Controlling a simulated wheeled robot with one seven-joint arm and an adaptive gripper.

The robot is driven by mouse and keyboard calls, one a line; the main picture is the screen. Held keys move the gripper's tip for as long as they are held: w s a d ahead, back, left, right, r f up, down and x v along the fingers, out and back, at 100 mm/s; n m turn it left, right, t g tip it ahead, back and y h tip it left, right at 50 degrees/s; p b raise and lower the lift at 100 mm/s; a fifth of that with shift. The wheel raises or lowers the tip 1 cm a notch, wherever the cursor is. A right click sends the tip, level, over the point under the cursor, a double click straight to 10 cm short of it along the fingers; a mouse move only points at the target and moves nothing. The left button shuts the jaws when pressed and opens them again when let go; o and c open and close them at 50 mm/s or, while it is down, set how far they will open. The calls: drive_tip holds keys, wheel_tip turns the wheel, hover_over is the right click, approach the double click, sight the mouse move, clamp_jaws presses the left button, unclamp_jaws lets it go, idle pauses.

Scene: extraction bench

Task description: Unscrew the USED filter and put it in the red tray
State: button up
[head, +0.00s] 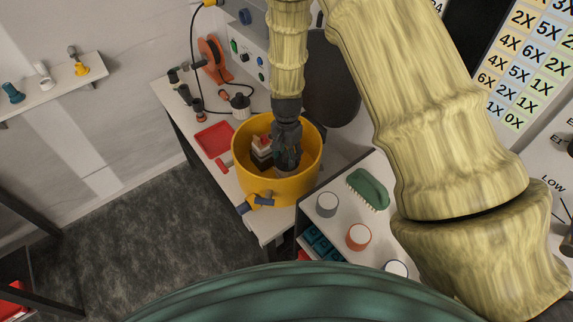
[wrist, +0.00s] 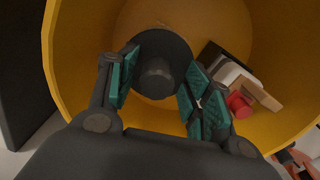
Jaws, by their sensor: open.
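A dark round piece with a raised central knob, seemingly the filter (wrist: 165,48), sits inside the yellow drum (head: 244,183). No USED label is readable on it. My gripper (head: 287,160) reaches down into the drum. In the wrist view its two teal-padded fingers (wrist: 160,78) are open, one on either side of the dark piece's knob; I cannot tell whether they touch it. In the head view the gripper mostly hides this piece. The red tray (head: 213,139) lies on the bench left of the drum and looks empty.
The drum's yellow wall (wrist: 66,90) surrounds my gripper closely. A white, brown and red assembly (wrist: 240,85) stands inside, right of the fingers. A green brush (head: 368,189) and several round-lidded jars (head: 327,204) stand at right.

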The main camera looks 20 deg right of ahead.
drive_tip(key=shift+r+m, duration=0.2)
drive_tip(key=shift+m, duration=0.6)
drive_tip(key=m, duration=0.1)
drive_tip(key=m+p, duration=0.1)
drive_tip(key=m, duration=0.1)
drive_tip(key=shift+s+r+p, duration=0.3)
drive_tip(key=shift+s+r, duration=0.05)
drive_tip(key=shift+s, duration=0.05)
drive_tip(key=shift+s+m+p, duration=0.1)
drive_tip(key=shift+m+p, duration=0.2)
drive_tip(key=shift+m, duration=0.5)
drive_tip(key=m, duration=0.1)
drive_tip(key=m+p, duration=0.1)
drive_tip(key=m, duration=0.1)
drive_tip(key=shift+w+f, duration=0.2)
drive_tip(key=shift+w, duration=0.1)
drive_tip(key=shift+m+p, duration=0.4)
drive_tip(key=shift+m, duration=0.2)
drive_tip(key=shift+s+m, duration=0.15)
drive_tip(key=shift+m, duration=0.45)
drive_tip(key=shift+f, duration=0.15)
drive_tip(key=shift+c, duration=1.2)
clamp_jaws()
drive_tip(key=n, duration=1.7)
drive_tip(key=shift+n, duration=0.4)
drive_tip(key=n, duration=0.9)
drive_tip(key=shift+n, duration=0.4)
